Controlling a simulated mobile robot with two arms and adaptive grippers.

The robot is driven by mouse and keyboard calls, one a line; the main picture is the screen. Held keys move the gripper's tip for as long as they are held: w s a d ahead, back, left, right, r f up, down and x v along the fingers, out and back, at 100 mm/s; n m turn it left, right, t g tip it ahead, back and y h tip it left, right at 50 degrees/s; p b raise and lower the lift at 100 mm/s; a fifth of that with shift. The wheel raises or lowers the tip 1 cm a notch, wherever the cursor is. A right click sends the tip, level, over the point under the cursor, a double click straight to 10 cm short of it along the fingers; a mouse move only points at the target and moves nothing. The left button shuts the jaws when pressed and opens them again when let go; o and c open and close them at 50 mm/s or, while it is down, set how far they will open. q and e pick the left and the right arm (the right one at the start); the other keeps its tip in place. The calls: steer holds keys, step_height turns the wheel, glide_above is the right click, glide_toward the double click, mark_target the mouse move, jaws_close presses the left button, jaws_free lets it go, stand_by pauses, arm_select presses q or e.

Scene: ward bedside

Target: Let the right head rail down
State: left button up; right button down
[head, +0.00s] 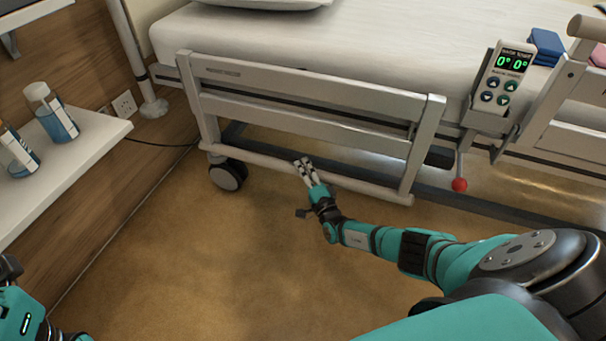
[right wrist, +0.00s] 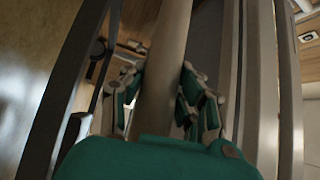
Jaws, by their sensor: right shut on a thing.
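The head rail (head: 300,112) is a pale metal panel on the bed's near side, at the pillow end. It hangs low, with its top bar below the mattress top and its bottom tube near the floor. My right gripper (head: 304,168) is shut on that bottom tube, left of its middle. In the right wrist view, the fingers (right wrist: 160,95) lie on both sides of the beige tube (right wrist: 165,70). A lever with a red knob (head: 459,185) hangs right of the rail. At the lower left only part of my left arm shows, without its fingers.
A handset (head: 503,77) with a green display sits on the bed side. Another rail (head: 560,85) stands higher at the right. A bedside shelf (head: 75,165) with bottles is at the left. A caster (head: 228,175) stands under the rail's left end. The floor in front is clear.

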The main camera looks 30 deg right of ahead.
steer(key=shift+s+d+f, duration=0.1)
steer(key=shift+d+f, duration=0.05)
steer(key=shift+f, duration=0.2)
steer(key=c, duration=0.9)
jaws_free()
steer(key=shift+c, duration=0.2)
steer(key=shift+r, duration=0.15)
steer(key=s+a+f, duration=0.1)
steer(key=s, duration=1)
steer(key=shift+s+a+f, duration=0.2)
steer(key=shift+s+f, duration=0.15)
steer(key=shift+f, duration=0.05)
